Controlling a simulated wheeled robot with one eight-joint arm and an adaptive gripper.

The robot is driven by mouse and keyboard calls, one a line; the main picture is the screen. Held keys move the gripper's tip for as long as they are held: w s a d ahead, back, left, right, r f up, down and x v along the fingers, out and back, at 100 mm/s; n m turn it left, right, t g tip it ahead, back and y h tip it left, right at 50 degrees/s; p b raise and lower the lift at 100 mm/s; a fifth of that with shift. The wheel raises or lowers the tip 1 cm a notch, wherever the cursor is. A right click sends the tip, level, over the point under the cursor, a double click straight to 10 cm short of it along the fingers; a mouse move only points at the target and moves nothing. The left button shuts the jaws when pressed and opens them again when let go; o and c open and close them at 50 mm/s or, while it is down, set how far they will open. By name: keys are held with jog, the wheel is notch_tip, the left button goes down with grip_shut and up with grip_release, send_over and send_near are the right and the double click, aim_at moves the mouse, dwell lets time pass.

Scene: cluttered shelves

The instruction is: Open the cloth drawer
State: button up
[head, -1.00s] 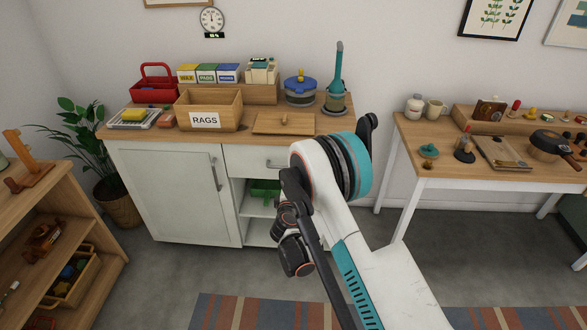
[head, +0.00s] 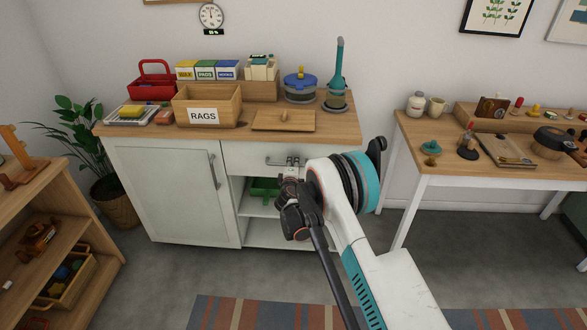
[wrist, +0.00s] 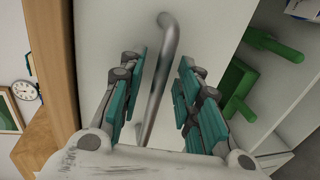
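The drawer (head: 240,156) is the white front at the top right of the cabinet, under the wooden top. It looks shut. Its metal bar handle (head: 273,162) is partly hidden behind my gripper (head: 292,160) in the head view. In the wrist view, the handle (wrist: 160,75) runs between the two teal-padded fingers of my gripper (wrist: 164,72). The fingers are apart, with space on both sides of the bar. I cannot tell how deep the bar sits between them. What lies inside the drawer is hidden.
A white cabinet door (head: 165,190) with a vertical handle is left of the drawer. Open shelves below hold a green item (head: 264,188). The RAGS box (head: 207,106) and a wooden lid (head: 284,119) stand on top.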

jog(key=shift+w, duration=0.25)
grip_shut()
